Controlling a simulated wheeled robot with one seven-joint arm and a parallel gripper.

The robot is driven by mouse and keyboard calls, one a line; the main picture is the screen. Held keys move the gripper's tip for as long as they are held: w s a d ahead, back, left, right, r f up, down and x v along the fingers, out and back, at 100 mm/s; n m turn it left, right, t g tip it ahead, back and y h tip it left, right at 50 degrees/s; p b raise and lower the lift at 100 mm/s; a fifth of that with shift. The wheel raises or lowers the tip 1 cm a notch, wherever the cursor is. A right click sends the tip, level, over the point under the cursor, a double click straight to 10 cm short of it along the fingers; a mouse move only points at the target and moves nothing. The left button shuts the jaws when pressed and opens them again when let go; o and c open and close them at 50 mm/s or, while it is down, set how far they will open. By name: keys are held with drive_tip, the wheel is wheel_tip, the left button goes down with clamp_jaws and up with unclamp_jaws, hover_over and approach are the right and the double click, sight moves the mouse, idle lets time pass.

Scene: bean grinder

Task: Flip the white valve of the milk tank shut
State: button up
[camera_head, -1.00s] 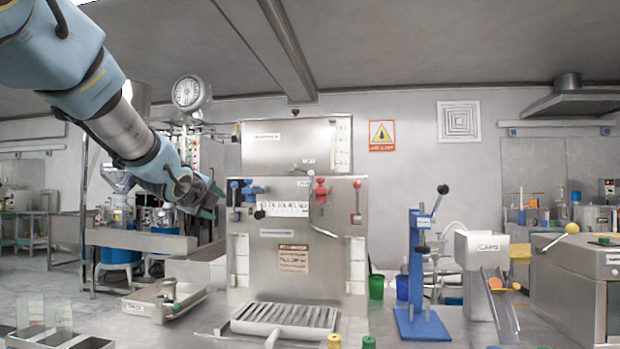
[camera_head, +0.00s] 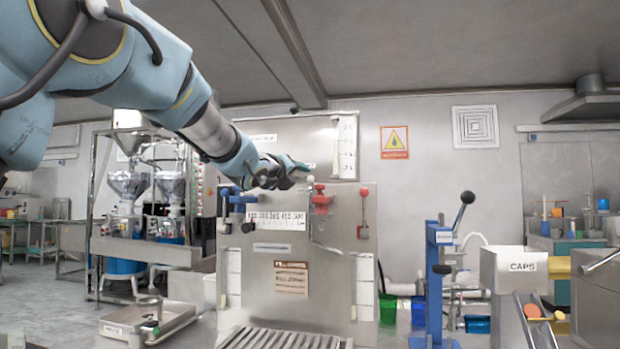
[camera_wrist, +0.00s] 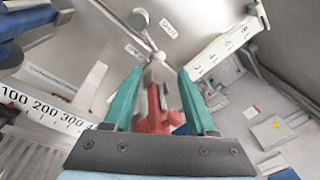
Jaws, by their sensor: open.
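The steel upper tank (camera_head: 290,137), seemingly the milk tank, sits at the top of the machine; its label is too blurred to read. A small whitish valve body (camera_wrist: 155,70) shows in the wrist view, with a thin lever ending in a round grey knob (camera_wrist: 139,18). My gripper (camera_wrist: 159,72) is open, its teal fingers on either side of the valve body. I cannot tell whether they touch it. In the head view my gripper (camera_head: 298,171) is in front of the tank's lower edge and partly hides the valve.
A red valve (camera_wrist: 155,112) lies between and below my fingers; it also shows in the head view (camera_head: 320,199). A blue valve (camera_head: 237,203) is to the left. A red-knobbed lever (camera_head: 364,193) is to the right. A blue press (camera_head: 437,260) stands farther right.

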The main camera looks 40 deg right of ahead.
sight(309, 177)
drive_tip(key=p+x, duration=0.4)
drive_tip(key=x, duration=0.5)
drive_tip(key=shift+f, duration=0.1)
drive_tip(key=shift+a, duration=0.1)
clamp_jaws()
drive_tip(key=shift+r, duration=0.2)
idle(0.9)
